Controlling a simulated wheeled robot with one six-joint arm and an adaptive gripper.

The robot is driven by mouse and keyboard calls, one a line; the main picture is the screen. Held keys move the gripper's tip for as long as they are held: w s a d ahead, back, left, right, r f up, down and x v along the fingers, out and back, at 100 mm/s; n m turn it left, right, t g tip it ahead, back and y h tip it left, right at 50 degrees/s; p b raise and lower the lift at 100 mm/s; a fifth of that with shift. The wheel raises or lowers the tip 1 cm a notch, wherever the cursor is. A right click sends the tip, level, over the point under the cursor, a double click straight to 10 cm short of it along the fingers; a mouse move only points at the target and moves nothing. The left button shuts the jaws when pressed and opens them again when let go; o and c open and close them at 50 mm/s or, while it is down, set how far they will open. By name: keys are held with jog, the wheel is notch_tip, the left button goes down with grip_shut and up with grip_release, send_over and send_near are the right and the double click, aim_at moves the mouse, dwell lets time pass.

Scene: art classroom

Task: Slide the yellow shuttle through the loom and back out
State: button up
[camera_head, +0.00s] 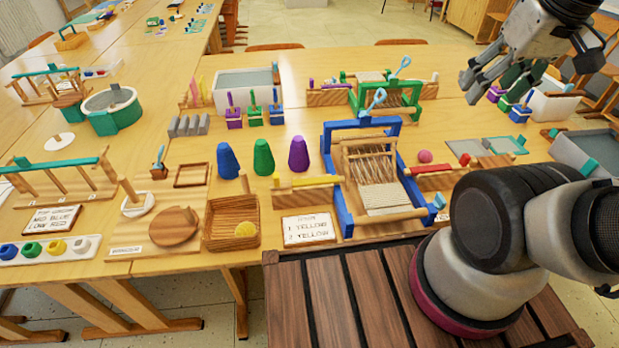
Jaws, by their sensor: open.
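The yellow shuttle (312,181) lies on a wooden rest (318,199) just left of the loom, its right end close to the blue frame. The loom (334,190) is a blue upright frame around pale wood, with stretched warp threads (370,168) and a woven strip at the front. A red shuttle (430,169) lies on a rest right of the loom. My gripper (470,88) is at the upper right, open and empty. It is raised above the table, apart from the loom and the yellow shuttle.
A second, green loom (400,97) stands behind. A pink ball (425,156) lies right.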

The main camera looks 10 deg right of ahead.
jog(key=shift+a, duration=0.25)
jog(key=c, duration=0.4)
jog(key=n+g, duration=0.4)
jog(key=n, duration=1.3)
send_over(276, 175)
notch_tip(276, 175, down, 20)
jog(key=shift+d, duration=0.1)
jog(key=shift+c, duration=0.2)
jog(key=shift+n, duration=0.4)
jog(key=shift+a+f, duration=0.2)
jog(key=shift+f, duration=0.1)
notch_tip(276, 175, down, 7)
jog(key=shift+d+f, duration=0.1)
